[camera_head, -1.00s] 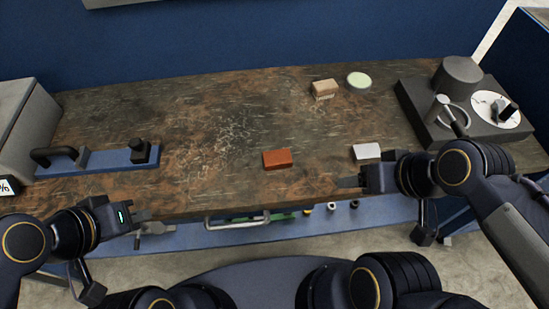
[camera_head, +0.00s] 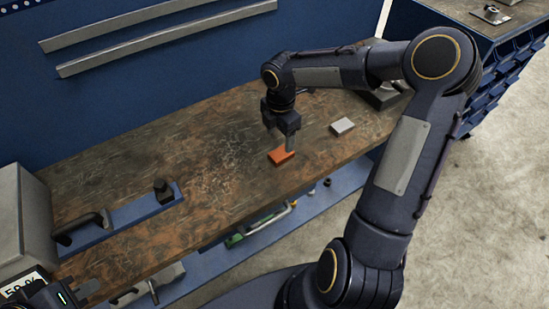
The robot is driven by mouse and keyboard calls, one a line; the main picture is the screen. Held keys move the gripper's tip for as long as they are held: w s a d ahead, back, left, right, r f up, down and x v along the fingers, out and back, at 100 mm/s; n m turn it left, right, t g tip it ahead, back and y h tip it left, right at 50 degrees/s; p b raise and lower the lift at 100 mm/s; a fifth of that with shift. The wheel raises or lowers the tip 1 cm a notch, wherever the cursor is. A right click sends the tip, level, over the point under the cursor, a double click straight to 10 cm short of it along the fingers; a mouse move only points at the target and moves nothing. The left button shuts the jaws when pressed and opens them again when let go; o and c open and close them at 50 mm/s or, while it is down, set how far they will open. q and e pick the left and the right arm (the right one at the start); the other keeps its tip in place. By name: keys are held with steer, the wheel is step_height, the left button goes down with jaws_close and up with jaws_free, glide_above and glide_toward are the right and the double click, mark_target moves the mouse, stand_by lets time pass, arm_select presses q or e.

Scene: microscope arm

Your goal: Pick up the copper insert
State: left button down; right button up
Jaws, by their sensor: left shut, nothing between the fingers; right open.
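The copper insert (camera_head: 281,156) is an orange-red block lying flat on the worn brown workbench (camera_head: 150,140), near its front edge. My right gripper (camera_head: 289,146) is open and points down at the block's right end, with its fingers just over or beside it. I cannot tell whether the fingers straddle or touch the block. My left gripper (camera_head: 88,288) is shut and empty at the bottom left corner, partly cut off, far from the block.
A light grey block (camera_head: 342,126) lies to the right of the copper one. A blue plate with a black handle (camera_head: 82,226) and knob (camera_head: 163,190) lies on the left. A grey box (camera_head: 22,220) stands at the left end. My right arm hides the bench's back right.

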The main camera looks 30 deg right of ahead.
mark_target(281, 152)
steer(key=f, duration=0.4)
steer(key=f+p, duration=0.1)
steer(key=f, duration=0.2)
steer(key=shift+d, duration=0.35)
steer(key=shift+r, duration=0.15)
jaws_close()
